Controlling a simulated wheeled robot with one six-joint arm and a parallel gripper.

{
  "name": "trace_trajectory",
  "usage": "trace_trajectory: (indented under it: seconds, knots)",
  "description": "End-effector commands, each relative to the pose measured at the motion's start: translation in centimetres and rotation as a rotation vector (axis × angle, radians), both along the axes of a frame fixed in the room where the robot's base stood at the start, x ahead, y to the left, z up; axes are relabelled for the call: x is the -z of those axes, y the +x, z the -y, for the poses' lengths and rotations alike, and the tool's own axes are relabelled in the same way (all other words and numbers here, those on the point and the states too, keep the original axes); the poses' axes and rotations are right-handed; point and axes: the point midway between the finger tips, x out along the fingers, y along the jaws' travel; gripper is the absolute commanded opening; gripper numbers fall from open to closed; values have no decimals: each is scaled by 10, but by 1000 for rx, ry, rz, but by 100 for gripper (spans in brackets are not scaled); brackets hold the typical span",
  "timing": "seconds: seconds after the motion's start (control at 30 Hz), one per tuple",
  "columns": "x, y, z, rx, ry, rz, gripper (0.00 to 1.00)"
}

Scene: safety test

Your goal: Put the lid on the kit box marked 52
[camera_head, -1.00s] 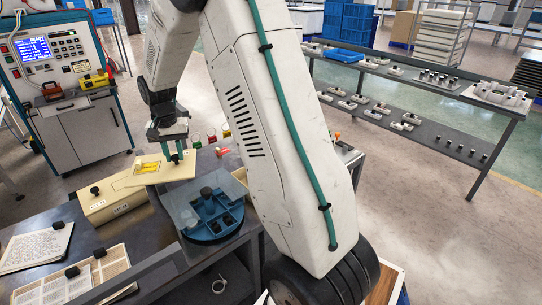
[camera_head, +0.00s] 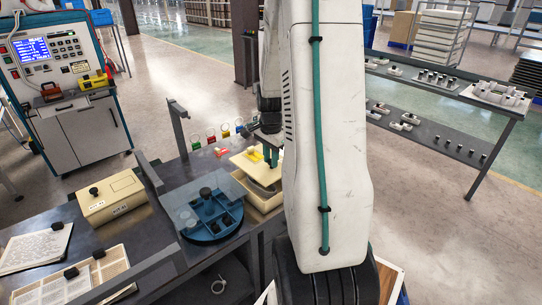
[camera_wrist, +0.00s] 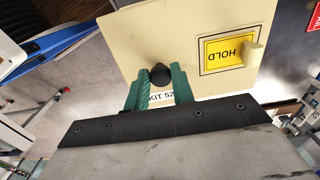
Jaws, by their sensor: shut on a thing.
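My gripper (camera_head: 271,155) is shut on the black knob (camera_wrist: 160,75) of a flat cream lid (camera_head: 243,162). In the wrist view the lid (camera_wrist: 140,35) reads "KIT 52" near the knob and carries a yellow label (camera_wrist: 228,55) with "HOLD" on it. The lid is over an open cream box (camera_head: 264,203) at the right end of the bench and seems held above it. The box's grey inside shows below the lid. My arm hides part of the box, and I can see no readable marking on it.
A closed cream kit box (camera_head: 110,197) with a black knob stands at the left of the bench. A round blue tray (camera_head: 213,234) with a clear cover (camera_head: 183,213) sits beside the open box. Papers (camera_head: 35,249) lie at front left.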

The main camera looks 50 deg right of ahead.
Motion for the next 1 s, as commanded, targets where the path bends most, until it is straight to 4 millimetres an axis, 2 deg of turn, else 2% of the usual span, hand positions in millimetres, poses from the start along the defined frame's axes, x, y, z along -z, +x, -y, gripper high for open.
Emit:
trace_trajectory:
  seconds: [0.6, 1.0]
  knots:
    - [51, 1, -1, -4, 0, -1, 0]
    - [57, 1, -1, -4, 0, 0, 0]
